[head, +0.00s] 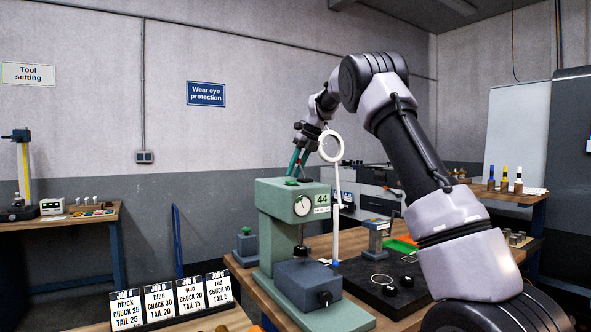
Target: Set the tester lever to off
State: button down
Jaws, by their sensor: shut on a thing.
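The tester (280,207) is a green hardness-tester-like machine on the wooden bench, with a round dial (302,205) and a "44" display (322,198) on its head. My gripper (296,172) points down at the top of the tester's head, with its teal fingers close together. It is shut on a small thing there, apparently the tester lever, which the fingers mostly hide. A small green piece (291,182) shows on the head just below the fingertips. The lever's setting cannot be read from this view.
A white ring lamp (330,146) on a pole stands close to the right of my gripper. A dark plate (375,285) with small parts lies right of the tester. Job cards (175,300) stand at the front left. Open air is left of the tester's head.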

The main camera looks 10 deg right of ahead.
dwell(0.4)
jog(key=c, duration=0.7)
grip_release()
jog(key=v, duration=1)
jog(key=shift+r, duration=0.3)
jog(key=shift+d, duration=0.15)
